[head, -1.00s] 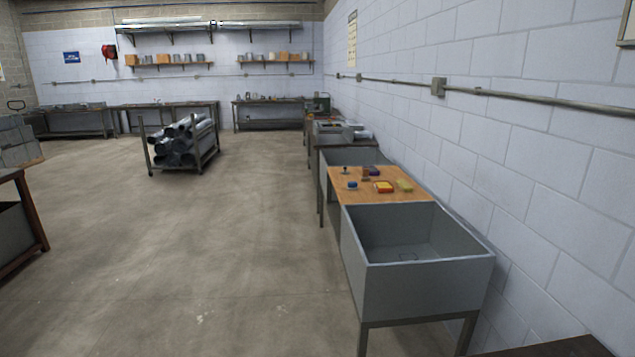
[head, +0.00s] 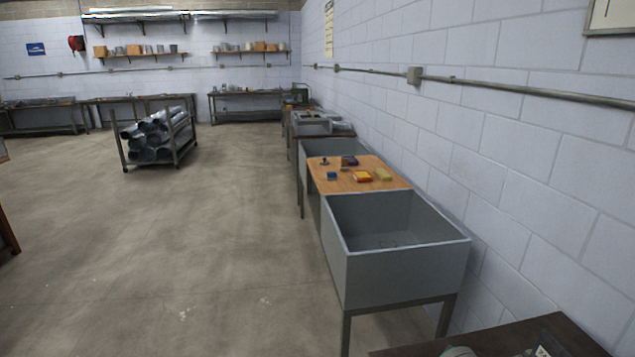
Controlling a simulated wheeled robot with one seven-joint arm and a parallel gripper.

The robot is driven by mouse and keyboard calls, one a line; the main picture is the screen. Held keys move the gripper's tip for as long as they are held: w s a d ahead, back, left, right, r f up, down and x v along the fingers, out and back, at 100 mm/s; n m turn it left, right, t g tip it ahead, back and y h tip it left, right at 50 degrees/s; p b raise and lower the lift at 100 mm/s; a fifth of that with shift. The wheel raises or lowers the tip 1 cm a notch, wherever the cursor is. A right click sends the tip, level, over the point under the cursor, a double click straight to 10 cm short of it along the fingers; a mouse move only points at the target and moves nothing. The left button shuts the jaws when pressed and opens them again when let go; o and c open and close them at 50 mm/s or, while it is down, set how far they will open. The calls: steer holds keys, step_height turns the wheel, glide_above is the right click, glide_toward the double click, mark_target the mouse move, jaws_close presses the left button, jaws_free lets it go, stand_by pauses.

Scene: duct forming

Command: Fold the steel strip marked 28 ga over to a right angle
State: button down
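I cannot make out the steel strip marked 28 ga in the head view. A dark bench top (head: 490,340) comes in at the lower right corner, with a small pale rounded object (head: 459,351) and a dark piece bearing a light tag (head: 543,351) cut off by the bottom edge. The writing on the tag is too small to read. My gripper is not in view.
A grey sink (head: 392,270) on legs stands along the right wall, with a wooden board (head: 345,180) holding small items behind it. A cart with ducts (head: 155,138) stands at the back left. Open concrete floor (head: 190,250) lies to the left.

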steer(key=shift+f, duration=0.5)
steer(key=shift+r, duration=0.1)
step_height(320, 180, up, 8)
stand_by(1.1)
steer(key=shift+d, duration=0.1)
